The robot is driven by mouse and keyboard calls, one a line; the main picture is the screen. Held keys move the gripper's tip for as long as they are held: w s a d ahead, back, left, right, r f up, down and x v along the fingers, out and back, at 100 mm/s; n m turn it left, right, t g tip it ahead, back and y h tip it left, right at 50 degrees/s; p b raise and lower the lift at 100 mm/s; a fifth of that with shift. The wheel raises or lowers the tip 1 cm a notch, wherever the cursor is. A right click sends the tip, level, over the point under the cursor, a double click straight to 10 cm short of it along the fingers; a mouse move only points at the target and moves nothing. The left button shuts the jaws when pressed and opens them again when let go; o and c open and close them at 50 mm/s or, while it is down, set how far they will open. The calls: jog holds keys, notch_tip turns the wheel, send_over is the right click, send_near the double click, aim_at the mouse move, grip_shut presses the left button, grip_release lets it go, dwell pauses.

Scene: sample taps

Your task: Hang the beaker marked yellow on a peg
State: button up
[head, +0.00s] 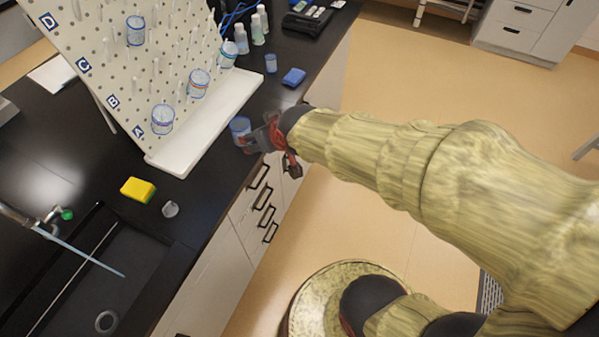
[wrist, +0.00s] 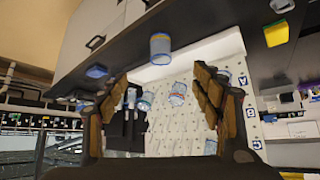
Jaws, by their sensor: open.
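A clear beaker (head: 240,129) with a blue rim stands on the black counter, at the front edge of the pegboard's tray. The white pegboard (head: 125,75) has several pegs, with beakers hanging on some (head: 135,31), one with an orange mark (head: 199,84) and one lower left (head: 162,120).
The pegboard's white tray (head: 185,158) juts toward the counter edge.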

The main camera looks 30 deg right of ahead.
jog(key=s+r+g, duration=0.1)
jog(key=s+r, duration=0.2)
jog(key=s, duration=0.6)
jog(key=s+r+g, duration=0.2)
jog(key=s+r, duration=0.1)
jog(key=s, duration=0.6)
jog(key=shift+s+a, duration=0.15)
jog(key=shift+s, duration=0.05)
